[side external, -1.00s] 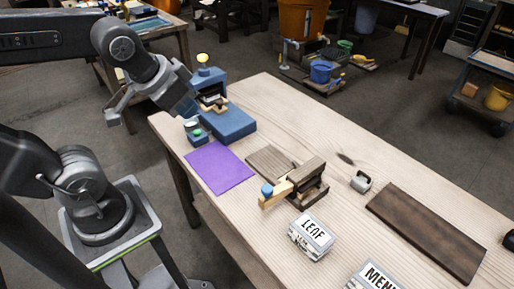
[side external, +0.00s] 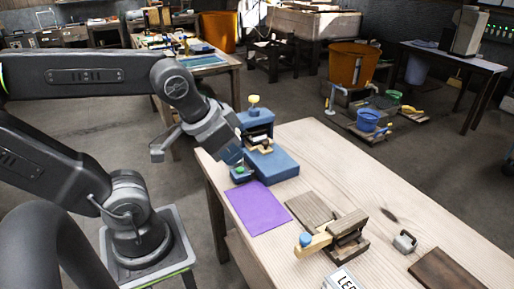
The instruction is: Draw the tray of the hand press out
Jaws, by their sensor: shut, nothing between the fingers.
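The blue hand press (side external: 272,163), with a yellow knob on top, stands at the far left corner of the table. Its opening shows brass-coloured and dark parts, but I cannot make out the tray clearly. My gripper (side external: 234,158) is shut and empty. It points down at the press's left side, in front of part of it in the picture. Whether it touches the press I cannot tell. A small green-topped piece (side external: 240,171) shows just below my fingertips, partly hidden.
A purple sheet (side external: 259,209) lies in front of the press. Nearer are a brown board (side external: 312,210), a wooden device with a blue knob (side external: 336,236), a small metal piece (side external: 404,241) and a dark plank (side external: 446,272). The table's far right side is clear.

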